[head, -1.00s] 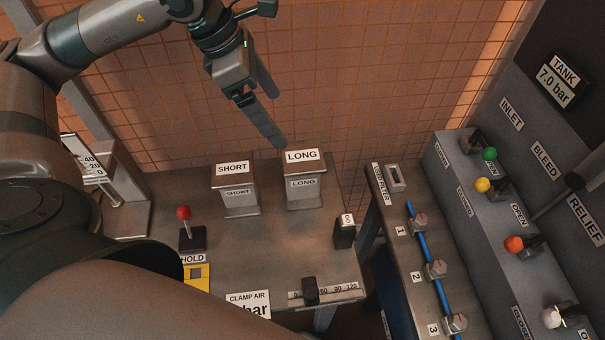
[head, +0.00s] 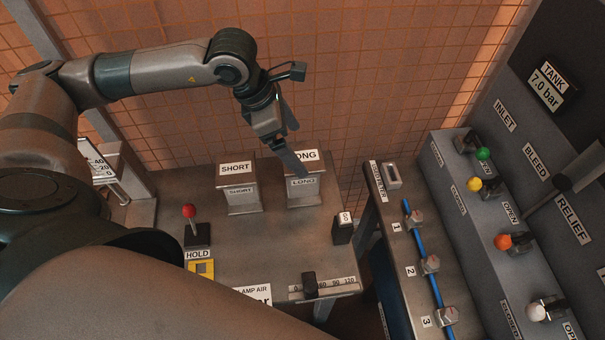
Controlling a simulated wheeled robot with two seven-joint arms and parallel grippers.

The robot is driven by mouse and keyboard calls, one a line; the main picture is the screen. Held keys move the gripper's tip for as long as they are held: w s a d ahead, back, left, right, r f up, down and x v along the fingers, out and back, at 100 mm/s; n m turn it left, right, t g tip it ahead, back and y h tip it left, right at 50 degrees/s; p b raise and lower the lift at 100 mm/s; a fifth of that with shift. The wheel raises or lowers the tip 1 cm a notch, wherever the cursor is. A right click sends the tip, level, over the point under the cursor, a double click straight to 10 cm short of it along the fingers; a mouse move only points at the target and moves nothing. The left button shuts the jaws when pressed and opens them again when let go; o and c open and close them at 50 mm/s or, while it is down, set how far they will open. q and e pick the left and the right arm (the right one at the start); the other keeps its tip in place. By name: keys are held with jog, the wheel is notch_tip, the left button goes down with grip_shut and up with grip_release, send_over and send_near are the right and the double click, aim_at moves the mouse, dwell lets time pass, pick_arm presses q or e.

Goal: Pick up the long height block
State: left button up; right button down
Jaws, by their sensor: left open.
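The long height block (head: 304,197) stands upright on the grey bench, with a LONG label on its top and another on its front. My left gripper (head: 299,153) is open, its fingers pointing down and right at the block. One finger crosses in front of the block's top left and covers part of the upper label. I cannot tell whether it touches the block. The short height block (head: 240,195) stands just left of the long one. My right gripper is not in view.
A red-knobbed lever (head: 190,212) and yellow HOLD plate (head: 200,270) are at the bench's left. A black slider (head: 310,285) sits on a scale at the front. A small black block (head: 343,228) is at the right edge. A valve panel (head: 495,240) stands farther right.

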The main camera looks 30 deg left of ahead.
aim_at(303, 155)
pick_arm(q)
jog(key=shift+d+f+p, duration=0.4)
jog(key=shift+f+p, duration=0.35)
jog(key=shift+p, duration=0.25)
jog(key=p+x, duration=0.1)
jog(key=x, duration=0.2)
jog(key=shift+s, duration=0.1)
jog(key=shift+f, duration=0.3)
jog(key=shift+c, duration=0.7)
jog(key=c, duration=2)
jog(key=shift+w+r, duration=0.15)
jog(key=shift+w, duration=0.1)
